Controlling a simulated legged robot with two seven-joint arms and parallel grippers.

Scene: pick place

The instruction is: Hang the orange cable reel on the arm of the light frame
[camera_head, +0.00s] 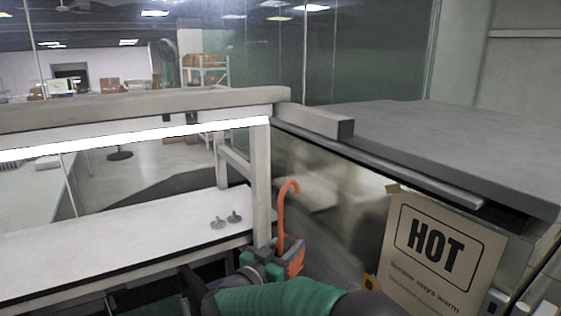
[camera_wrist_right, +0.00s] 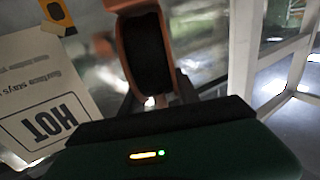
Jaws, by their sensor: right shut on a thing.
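The orange cable reel (camera_head: 296,257) has a tall curved orange hook (camera_head: 281,212) pointing up. My right gripper (camera_head: 272,260) is shut on the reel, low beside the frame's right post. In the right wrist view the reel (camera_wrist_right: 123,58) shows orange sides and a dark middle between the fingers (camera_wrist_right: 157,97). The light frame (camera_head: 262,185) is grey, with a glowing strip under its top beam. Its arm (camera_head: 316,119) juts out right from the beam's end. The hook's top is below the arm and apart from it. My left gripper is not in view.
A dark-topped cabinet (camera_head: 440,140) stands at the right, its edge close to the arm. A "HOT" sign (camera_head: 427,245) hangs on its front. Two small grey knobs (camera_head: 226,221) sit on the white shelf (camera_head: 120,250) left of the post.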

